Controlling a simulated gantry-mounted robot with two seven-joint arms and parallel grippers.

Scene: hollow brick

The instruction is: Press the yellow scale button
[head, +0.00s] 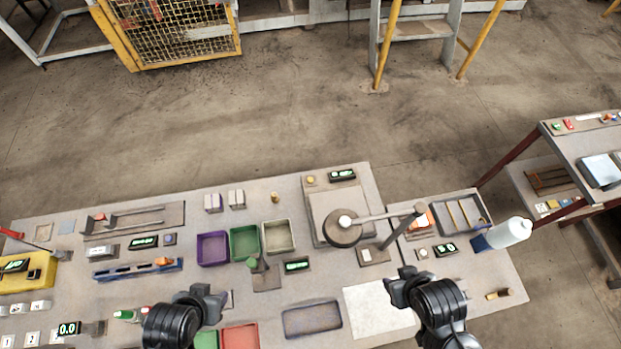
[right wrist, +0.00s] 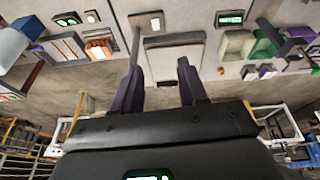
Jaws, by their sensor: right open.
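A small round yellow button (head: 311,180) sits at the back left corner of a grey scale-like device (head: 322,203), beside a dark display with green digits (head: 342,175). My right gripper (head: 406,287) is open and empty, in front of and to the right of the device, apart from the button. My left gripper (head: 207,302) is over the front of the table; its jaws are unclear.
A pale sheet (head: 375,312) lies near my right gripper.

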